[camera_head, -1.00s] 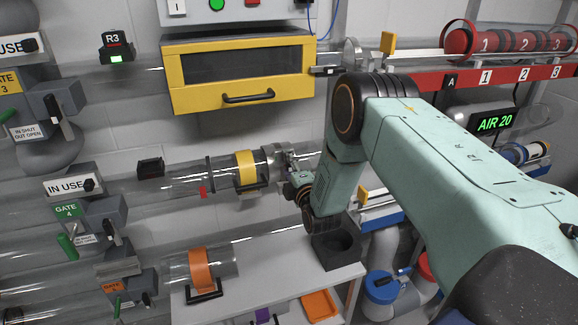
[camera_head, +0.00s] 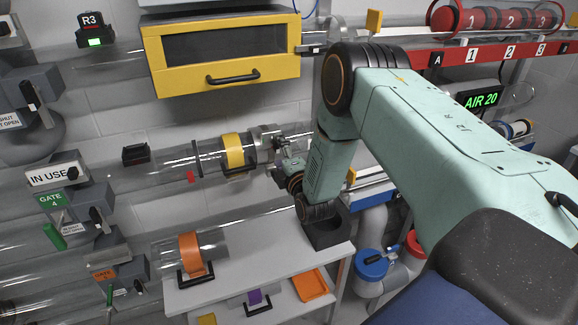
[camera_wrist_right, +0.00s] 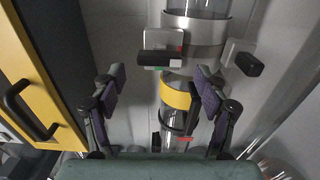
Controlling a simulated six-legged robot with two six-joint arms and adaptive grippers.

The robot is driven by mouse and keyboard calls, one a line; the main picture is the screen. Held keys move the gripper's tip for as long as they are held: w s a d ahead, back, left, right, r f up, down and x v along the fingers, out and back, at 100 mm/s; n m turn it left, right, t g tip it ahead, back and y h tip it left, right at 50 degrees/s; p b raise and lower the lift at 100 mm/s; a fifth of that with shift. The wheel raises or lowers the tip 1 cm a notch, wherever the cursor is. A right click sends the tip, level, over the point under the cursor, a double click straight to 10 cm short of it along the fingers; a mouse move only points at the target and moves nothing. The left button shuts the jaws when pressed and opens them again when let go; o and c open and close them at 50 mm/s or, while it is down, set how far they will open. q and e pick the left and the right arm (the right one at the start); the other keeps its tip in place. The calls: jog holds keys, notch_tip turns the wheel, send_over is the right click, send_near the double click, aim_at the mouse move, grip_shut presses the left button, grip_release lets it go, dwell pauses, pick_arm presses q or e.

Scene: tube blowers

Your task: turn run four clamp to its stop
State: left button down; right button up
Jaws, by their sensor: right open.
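The run four clamp is a metal collar (camera_head: 265,143) on the clear tube, right of a yellow band (camera_head: 233,150). In the right wrist view the metal collar (camera_wrist_right: 196,28) shows with a grey block and a black bar handle (camera_wrist_right: 160,59) lying across the tube. Small red and green marks sit beside the handle. My right gripper (camera_head: 281,168) is just below and in front of the collar in the head view. In the wrist view my right gripper (camera_wrist_right: 160,88) is open, its purple-padded fingers apart, with nothing held. The handle appears beyond the fingertips, untouched. My left gripper is out of view.
A yellow cabinet (camera_head: 225,55) hangs above; its edge is close on the left in the wrist view. A black holder (camera_head: 325,232) stands on the shelf below my right wrist. An orange-banded tube (camera_head: 190,253) lies lower left. A second black knob (camera_wrist_right: 249,64) sits right of the collar.

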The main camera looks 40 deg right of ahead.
jog(key=v, duration=0.9)
jog(key=shift+s, duration=0.15)
